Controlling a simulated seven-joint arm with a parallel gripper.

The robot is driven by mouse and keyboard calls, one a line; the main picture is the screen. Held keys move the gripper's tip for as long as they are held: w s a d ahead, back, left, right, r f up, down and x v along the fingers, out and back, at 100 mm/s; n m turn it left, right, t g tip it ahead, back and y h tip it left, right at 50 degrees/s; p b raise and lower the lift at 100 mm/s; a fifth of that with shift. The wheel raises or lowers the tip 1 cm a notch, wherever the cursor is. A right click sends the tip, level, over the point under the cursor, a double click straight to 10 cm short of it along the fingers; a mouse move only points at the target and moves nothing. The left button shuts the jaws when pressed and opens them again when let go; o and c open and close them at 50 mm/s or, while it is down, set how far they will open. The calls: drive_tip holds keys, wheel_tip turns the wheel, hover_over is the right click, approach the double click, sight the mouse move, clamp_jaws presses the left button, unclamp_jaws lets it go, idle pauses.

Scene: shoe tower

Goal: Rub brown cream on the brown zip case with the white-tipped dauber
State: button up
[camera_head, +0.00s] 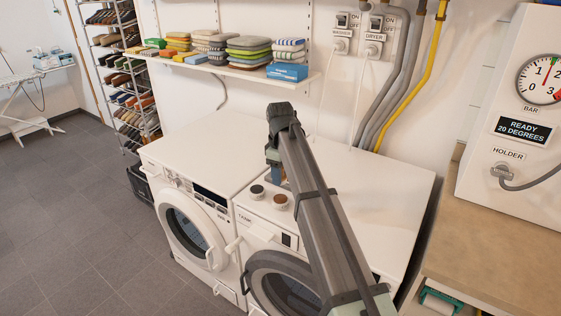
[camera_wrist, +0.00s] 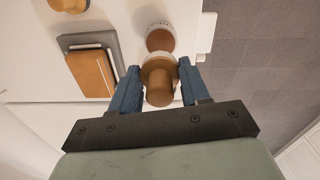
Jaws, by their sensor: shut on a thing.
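My gripper (camera_wrist: 157,76) has its two blue fingers shut on a wooden dauber (camera_wrist: 158,92) with a round tan handle. The dauber's tip is hidden, so its colour does not show. Just beyond it in the wrist view is an open white jar of brown cream (camera_wrist: 160,40); I cannot tell whether the dauber touches it. In the head view my gripper (camera_head: 275,175) is above the white machine, close behind the brown jar (camera_head: 280,200); my arm hides the case.
Another round wooden piece (camera_wrist: 68,4) shows at the wrist view's top edge. A shelf of folded cloths (camera_head: 230,70) hangs behind. The white top (camera_head: 215,145) left of my arm is clear.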

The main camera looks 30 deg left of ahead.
sight(281, 197)
drive_tip(key=shift+f+m, duration=0.1)
drive_tip(key=shift+m, duration=0.3)
drive_tip(key=shift+f, duration=2.9)
drive_tip(key=shift+f, duration=0.5)
drive_tip(key=shift+r, duration=3.5)
drive_tip(key=shift+w, duration=0.1)
